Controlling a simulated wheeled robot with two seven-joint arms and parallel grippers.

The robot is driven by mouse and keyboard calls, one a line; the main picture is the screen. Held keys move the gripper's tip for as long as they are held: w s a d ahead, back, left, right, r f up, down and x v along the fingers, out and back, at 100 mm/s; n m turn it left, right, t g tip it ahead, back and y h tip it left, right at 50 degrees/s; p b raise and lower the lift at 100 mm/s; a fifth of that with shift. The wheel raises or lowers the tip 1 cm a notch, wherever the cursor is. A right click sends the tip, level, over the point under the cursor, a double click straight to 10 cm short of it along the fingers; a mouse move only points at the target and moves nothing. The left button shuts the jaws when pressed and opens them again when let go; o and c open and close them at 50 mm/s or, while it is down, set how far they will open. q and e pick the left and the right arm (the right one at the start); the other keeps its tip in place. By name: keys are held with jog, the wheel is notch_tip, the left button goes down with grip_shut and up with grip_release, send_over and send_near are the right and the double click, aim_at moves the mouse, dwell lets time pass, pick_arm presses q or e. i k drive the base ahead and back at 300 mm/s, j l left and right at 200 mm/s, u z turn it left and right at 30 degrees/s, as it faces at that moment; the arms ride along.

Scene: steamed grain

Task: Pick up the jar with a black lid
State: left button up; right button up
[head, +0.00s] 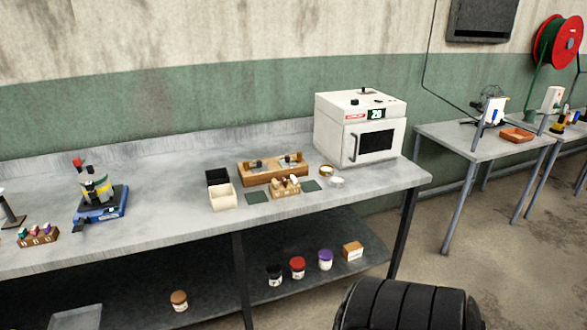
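The jar with a black lid (274,276) stands upright on the lower shelf under the grey workbench, left of a jar with a red lid (297,268). It has a white label with dark marks. Neither of my grippers shows in the head view, so nothing is seen touching the jar.
A brown-lidded jar (179,300) stands left, beyond a bench leg (242,275). A white oven (362,130) and wooden tray (245,172) stand on the bench.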

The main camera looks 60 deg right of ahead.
aim_at(273, 282)
jog(key=z, duration=1.8)
jog(key=i+l, duration=0.5)
jog(key=i, duration=0.2)
jog(key=i+l, duration=0.5)
jog(key=i, duration=0.15)
